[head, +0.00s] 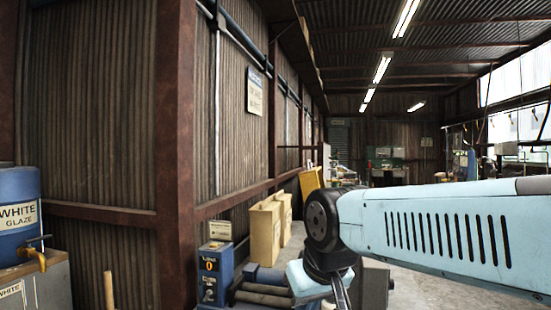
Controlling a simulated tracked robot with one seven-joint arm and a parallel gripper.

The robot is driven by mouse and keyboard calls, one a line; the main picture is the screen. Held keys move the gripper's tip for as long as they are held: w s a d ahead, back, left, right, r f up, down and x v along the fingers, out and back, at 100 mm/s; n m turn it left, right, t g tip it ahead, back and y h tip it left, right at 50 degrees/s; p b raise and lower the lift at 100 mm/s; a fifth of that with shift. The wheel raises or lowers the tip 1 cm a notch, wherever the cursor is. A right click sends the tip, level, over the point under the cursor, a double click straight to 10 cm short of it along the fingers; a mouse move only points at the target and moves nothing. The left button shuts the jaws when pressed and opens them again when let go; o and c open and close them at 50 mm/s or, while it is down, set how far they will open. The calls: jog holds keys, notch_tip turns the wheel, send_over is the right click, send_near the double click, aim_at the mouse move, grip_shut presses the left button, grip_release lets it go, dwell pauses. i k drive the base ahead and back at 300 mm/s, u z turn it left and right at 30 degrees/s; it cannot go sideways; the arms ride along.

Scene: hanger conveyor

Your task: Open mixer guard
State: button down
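I cannot make out a mixer guard for certain in the head view. A blue machine box (214,275) with a small display reading 0 stands low in the middle, by the wall. Dark horizontal cylinders (262,289) lie just right of it, partly hidden by my arm. I cannot tell whether these belong to the mixer. My light blue arm reaches in from the right and bends down at a dark joint. My gripper is not in view.
A blue White Glaze drum (18,222) with a tap stands at the left edge. Yellowish boxes (265,236) stand along the corrugated wall. A rusty post (176,150) rises left of centre. Far benches stand at the back. My arm hides much of the right floor.

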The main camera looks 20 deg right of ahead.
aim_at(311, 178)
jog(key=z, duration=0.2)
jog(key=i, duration=0.95)
jog(key=u, duration=0.1)
